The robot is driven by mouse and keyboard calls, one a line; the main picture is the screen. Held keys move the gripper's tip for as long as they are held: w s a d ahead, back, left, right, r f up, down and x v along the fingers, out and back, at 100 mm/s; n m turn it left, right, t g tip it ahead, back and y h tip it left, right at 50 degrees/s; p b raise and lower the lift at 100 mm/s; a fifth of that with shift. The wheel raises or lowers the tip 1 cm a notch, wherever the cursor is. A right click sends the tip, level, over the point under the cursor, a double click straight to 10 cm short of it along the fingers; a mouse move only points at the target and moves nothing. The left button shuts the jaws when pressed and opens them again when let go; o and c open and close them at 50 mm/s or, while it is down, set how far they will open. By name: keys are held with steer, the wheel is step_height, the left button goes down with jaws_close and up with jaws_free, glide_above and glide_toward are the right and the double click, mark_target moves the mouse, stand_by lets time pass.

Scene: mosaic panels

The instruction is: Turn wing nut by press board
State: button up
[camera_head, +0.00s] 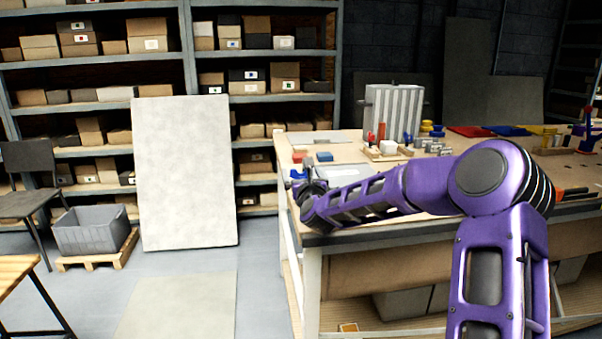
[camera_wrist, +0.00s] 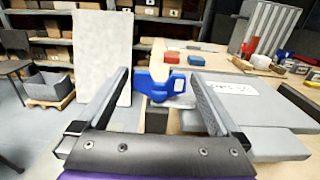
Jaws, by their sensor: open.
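A blue wing nut (camera_wrist: 161,86) shows in the wrist view, upright at the near end of a grey press board with a white labelled top (camera_wrist: 235,89). In the head view the wing nut (camera_head: 297,174) is a small blue shape at the table's left end, beside the press board (camera_head: 345,171), which my arm partly covers. My gripper (camera_wrist: 159,76) is open and empty. In the wrist view its two fingers stand either side of the wing nut, with a gap on each side. Whether the fingertips reach as deep as the nut is unclear.
The workbench (camera_head: 330,153) carries red and blue blocks (camera_head: 324,156), a ribbed grey case (camera_head: 393,110) and small coloured parts behind my arm. A pale panel (camera_head: 184,170) leans on shelves at left. A grey crate (camera_head: 91,231) sits on a pallet.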

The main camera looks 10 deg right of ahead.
steer(key=shift+w, duration=0.7)
steer(key=shift+c, duration=0.3)
steer(key=c, duration=1.1)
steer(key=shift+d+n+y, duration=0.1)
steer(key=shift+n+y, duration=0.2)
steer(key=shift+y, duration=0.2)
steer(key=shift+d+n+g+y, duration=0.1)
steer(key=shift+n+g+y, duration=0.2)
steer(key=shift+n+y, duration=1.35)
steer(key=shift+n+g+y+p, duration=0.35)
steer(key=shift+n+g+y, duration=0.65)
steer(key=shift+y, duration=0.85)
steer(key=shift+n+g+y+p, duration=0.3)
steer(key=shift+n+g+y, duration=0.65)
steer(key=shift+y, duration=0.85)
steer(key=shift+n+g+y, duration=0.35)
steer(key=shift+n+y, duration=0.25)
